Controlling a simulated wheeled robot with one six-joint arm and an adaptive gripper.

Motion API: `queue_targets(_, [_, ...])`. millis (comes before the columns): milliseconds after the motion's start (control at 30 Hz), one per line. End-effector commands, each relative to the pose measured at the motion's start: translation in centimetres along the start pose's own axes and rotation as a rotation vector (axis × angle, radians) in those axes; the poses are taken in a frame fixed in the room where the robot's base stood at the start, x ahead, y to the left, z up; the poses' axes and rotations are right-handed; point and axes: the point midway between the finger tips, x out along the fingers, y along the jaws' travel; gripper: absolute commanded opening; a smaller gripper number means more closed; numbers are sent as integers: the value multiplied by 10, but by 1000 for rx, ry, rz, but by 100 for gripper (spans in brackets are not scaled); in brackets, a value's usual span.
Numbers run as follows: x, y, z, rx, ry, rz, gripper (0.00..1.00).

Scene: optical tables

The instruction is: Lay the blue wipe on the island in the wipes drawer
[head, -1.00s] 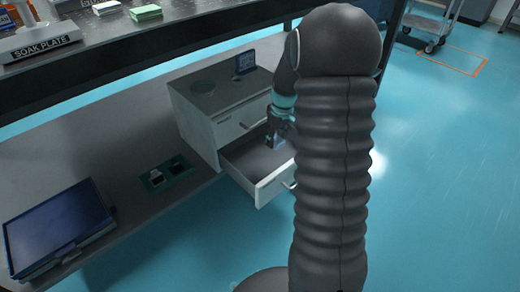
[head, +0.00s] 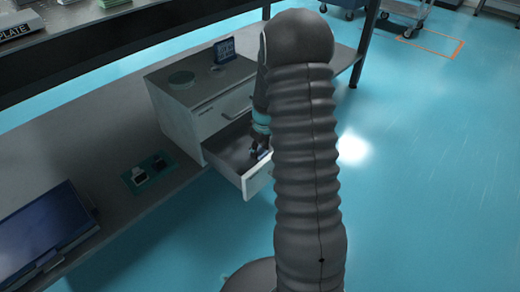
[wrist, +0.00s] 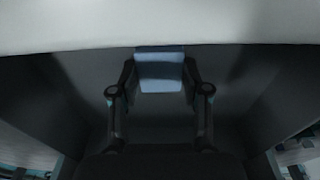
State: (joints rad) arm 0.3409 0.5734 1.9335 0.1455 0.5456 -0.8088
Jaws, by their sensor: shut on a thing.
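The blue wipe (wrist: 160,72) is a small pale-blue folded piece between my fingertips in the wrist view. My gripper (wrist: 160,82) is shut on it, with one dark finger at each side. In the head view my gripper (head: 259,152) reaches down into the open drawer (head: 228,152) of the white cabinet, near the drawer's front panel; the wipe is barely visible there. The drawer's grey inside (wrist: 78,72) surrounds my fingers in the wrist view, with a pale wall across the top. I cannot tell whether the wipe touches the drawer floor.
A closed upper drawer sits above the open one. A dark-blue flat case (head: 45,232) lies left. Open floor is right.

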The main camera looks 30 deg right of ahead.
Motion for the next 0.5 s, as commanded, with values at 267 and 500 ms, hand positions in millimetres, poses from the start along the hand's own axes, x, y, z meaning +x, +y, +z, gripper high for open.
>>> queue_targets(267, [2,0,0,-1,1,1,30])
queue_targets(500, [2,0,0,-1,1,1,72])
